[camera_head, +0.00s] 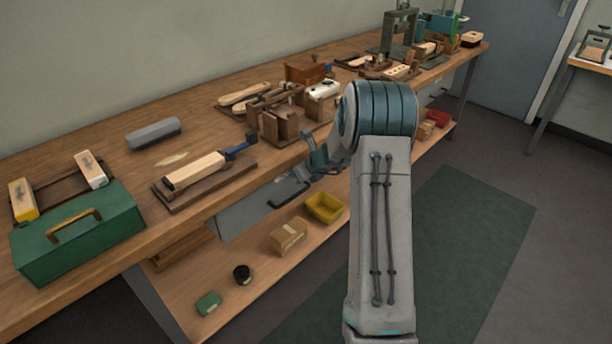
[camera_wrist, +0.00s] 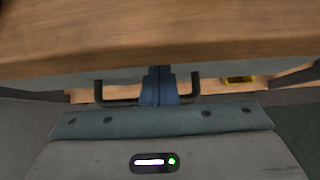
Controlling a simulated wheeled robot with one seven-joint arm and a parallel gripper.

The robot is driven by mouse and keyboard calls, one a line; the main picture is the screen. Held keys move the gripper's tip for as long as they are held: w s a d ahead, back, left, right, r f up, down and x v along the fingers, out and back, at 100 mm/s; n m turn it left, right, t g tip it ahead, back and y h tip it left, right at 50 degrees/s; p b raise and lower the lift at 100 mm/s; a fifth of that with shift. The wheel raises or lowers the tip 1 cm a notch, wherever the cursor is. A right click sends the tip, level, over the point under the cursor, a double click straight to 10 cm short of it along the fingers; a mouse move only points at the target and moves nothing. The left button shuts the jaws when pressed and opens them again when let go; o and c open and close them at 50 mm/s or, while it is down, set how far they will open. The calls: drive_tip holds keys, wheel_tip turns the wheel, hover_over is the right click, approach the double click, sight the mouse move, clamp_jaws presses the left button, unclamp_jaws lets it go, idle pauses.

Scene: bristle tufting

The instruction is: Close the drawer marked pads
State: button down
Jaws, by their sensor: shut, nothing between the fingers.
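A grey drawer (camera_head: 243,212) sits under the front edge of the bench. Its dark bar handle (camera_head: 290,193) shows beside my gripper (camera_head: 312,168). No label can be read, so I cannot tell from the picture that it is the pads drawer, and how far it stands out is unclear. In the wrist view, my gripper's blue fingers (camera_wrist: 158,86) are together and empty, in front of the middle of the handle (camera_wrist: 112,101). Whether they touch it I cannot tell. My arm hides part of the bench front to the right.
The wooden bench top (camera_head: 120,190) overhangs close above my gripper. It holds a green toolbox (camera_head: 80,235), a brush block on a board (camera_head: 195,170) and wooden fixtures. The lower shelf holds a yellow bin (camera_head: 325,208) and a cardboard box (camera_head: 288,236). The floor mat (camera_head: 460,240) is clear.

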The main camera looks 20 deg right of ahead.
drive_tip(key=shift+w+a+r, duration=0.15)
drive_tip(key=shift+w+a, duration=0.05)
drive_tip(key=shift+w, duration=0.1)
drive_tip(key=shift+a+r, duration=0.1)
